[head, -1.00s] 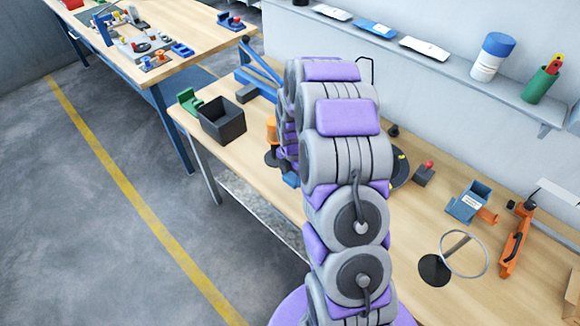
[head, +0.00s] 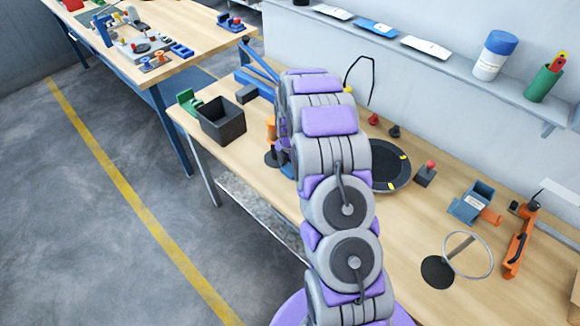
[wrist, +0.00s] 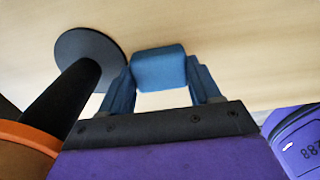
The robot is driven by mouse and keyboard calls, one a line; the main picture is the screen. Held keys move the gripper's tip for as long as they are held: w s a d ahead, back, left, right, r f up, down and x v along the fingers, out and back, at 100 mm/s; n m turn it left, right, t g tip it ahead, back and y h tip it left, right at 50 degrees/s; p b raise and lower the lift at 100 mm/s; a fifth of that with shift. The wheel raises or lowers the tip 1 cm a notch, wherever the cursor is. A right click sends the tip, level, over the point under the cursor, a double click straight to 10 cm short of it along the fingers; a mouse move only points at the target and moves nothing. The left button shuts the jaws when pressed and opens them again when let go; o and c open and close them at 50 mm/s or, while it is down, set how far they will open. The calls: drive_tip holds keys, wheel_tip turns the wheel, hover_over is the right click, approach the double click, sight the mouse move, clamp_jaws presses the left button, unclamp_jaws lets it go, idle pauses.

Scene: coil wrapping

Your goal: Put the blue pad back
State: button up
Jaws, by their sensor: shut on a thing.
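The blue pad (wrist: 159,68) is a small block between the two blue fingers of my gripper (wrist: 161,76) in the wrist view. My gripper is shut on it. The pale wooden bench top (wrist: 235,50) shows behind the pad; I cannot tell the exact gap between them. In the head view my arm hides most of the gripper and the pad.
A stand with an orange part (head: 271,127) and round black base (wrist: 88,58) is close beside my gripper. A black open bin (head: 222,122), a black turntable (head: 388,168) and a metal ring on a stand (head: 468,255) are on the bench. Its front right is fairly clear.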

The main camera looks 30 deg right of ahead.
drive_tip(key=o, duration=0.8)
drive_tip(key=shift+o, duration=0.2)
